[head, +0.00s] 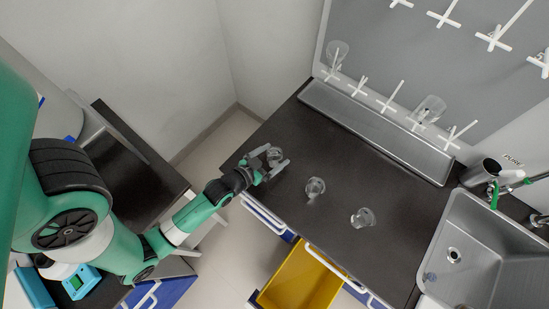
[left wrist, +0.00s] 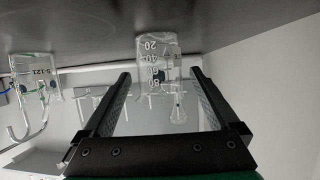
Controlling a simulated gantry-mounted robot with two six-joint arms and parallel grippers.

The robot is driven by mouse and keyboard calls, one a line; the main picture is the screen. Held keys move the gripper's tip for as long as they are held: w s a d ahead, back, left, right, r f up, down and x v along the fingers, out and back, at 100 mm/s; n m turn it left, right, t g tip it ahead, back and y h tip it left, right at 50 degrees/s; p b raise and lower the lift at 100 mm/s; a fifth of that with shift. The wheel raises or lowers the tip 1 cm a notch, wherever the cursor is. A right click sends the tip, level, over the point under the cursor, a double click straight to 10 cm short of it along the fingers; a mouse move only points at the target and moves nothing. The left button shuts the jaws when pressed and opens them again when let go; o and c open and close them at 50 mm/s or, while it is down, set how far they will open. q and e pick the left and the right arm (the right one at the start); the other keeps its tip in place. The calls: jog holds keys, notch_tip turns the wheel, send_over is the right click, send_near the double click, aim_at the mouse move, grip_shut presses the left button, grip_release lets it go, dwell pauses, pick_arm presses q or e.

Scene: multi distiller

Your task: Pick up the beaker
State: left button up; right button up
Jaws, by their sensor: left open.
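A clear glass beaker (head: 274,154) stands on the dark bench near its left edge, between the fingers of my left gripper (head: 273,160). In the left wrist view, which looks upside down, this beaker (left wrist: 158,48) shows white marks from 20 to 80. There the open left gripper (left wrist: 160,74) has one finger on each side of it, with visible gaps, so the fingers are not closed on it. Two more clear glass vessels, one in the middle (head: 315,187) and one farther right (head: 363,218), stand on the bench. My right gripper is out of view.
A steel sink (head: 480,250) is at the right. A drying rack (head: 400,60) with white pegs and a metal trough (head: 375,130) is at the back, with glassware hanging on it. A yellow drawer (head: 300,280) stands open at the front. The bench behind the vessels is clear.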

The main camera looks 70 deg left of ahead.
pick_arm(q)
jog(key=shift+w+a+f, duration=0.15)
jog(key=shift+w, duration=0.15)
jog(key=c, duration=1.4)
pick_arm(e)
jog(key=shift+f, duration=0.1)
pick_arm(q)
jog(key=shift+c, duration=0.2)
